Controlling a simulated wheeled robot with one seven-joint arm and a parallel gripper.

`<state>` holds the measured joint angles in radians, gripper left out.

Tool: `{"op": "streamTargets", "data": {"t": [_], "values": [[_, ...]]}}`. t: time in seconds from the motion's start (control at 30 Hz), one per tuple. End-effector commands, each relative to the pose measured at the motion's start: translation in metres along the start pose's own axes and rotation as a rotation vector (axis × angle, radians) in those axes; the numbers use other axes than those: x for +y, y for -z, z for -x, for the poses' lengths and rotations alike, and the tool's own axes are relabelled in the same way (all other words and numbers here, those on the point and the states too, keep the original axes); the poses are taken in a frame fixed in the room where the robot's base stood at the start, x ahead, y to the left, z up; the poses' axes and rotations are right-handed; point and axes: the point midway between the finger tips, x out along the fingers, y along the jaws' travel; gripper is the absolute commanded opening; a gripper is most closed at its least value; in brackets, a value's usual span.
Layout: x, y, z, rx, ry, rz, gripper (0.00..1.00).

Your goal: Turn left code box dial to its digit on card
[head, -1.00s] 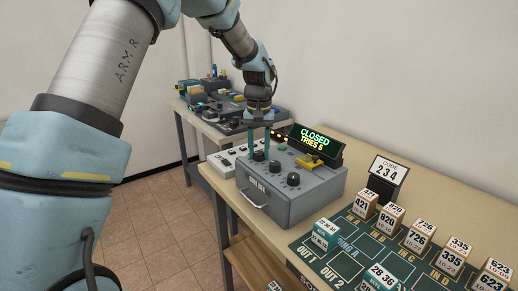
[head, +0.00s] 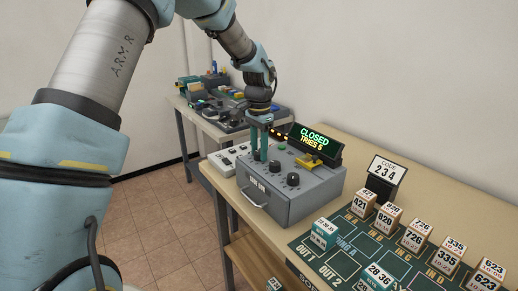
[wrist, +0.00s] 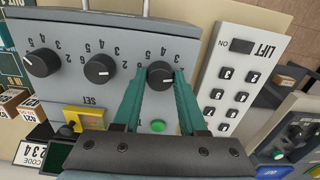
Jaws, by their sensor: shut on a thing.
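The grey code box (head: 310,205) stands on the table with three black dials on its sloped top. My gripper (wrist: 163,74) points down with its green fingers on either side of the left dial (wrist: 160,75), shut on it. The fingers hide part of its digit ring, so I cannot read its setting. The middle dial (head: 274,167) and the right dial (head: 293,180) are free. The code card (head: 386,169) reads 2 3 4. The box's display (head: 315,140) reads CLOSED, TRIES 5.
A LIFT keypad (wrist: 232,85) lies close beside the box. Several numbered blocks stand on a dark green mat (head: 325,264) at the right.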

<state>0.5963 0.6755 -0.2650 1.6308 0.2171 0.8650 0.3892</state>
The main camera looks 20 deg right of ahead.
Motion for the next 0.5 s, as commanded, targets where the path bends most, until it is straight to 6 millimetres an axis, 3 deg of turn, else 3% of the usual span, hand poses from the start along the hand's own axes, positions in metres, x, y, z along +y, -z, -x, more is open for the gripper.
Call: {"op": "streamTargets", "data": {"t": [0.5], "values": [[-0.0005, 0.0013, 0.0011, 0.004, 0.002, -0.059, 0.00]]}}
